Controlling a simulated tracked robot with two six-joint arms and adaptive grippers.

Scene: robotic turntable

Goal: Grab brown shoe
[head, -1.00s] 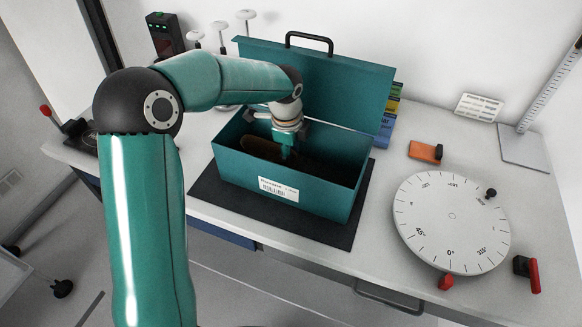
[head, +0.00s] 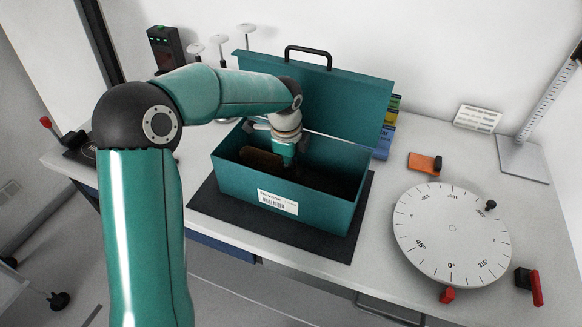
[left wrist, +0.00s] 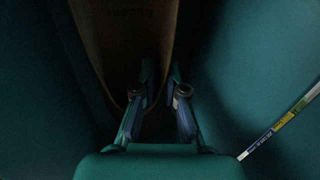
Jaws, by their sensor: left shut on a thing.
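The brown shoe (head: 260,163) lies inside the open teal box (head: 240,180), partly hidden by the box wall and my arm. My left gripper (head: 288,160) reaches down into the middle of the box beside the shoe's visible brown part. In the left wrist view the shoe (left wrist: 125,45) appears as a long brown shape with faint lettering, its rounded end near the fingers. My left gripper (left wrist: 161,80) is shut on the shoe there; the exact contact is dark. My right gripper is not in view.
The box's raised lid (head: 330,95) stands behind my gripper, and the box sits on a dark mat (head: 225,222). A white round dial turntable (head: 452,235) and an orange block (head: 425,162) are to the right. Small white stands are behind left.

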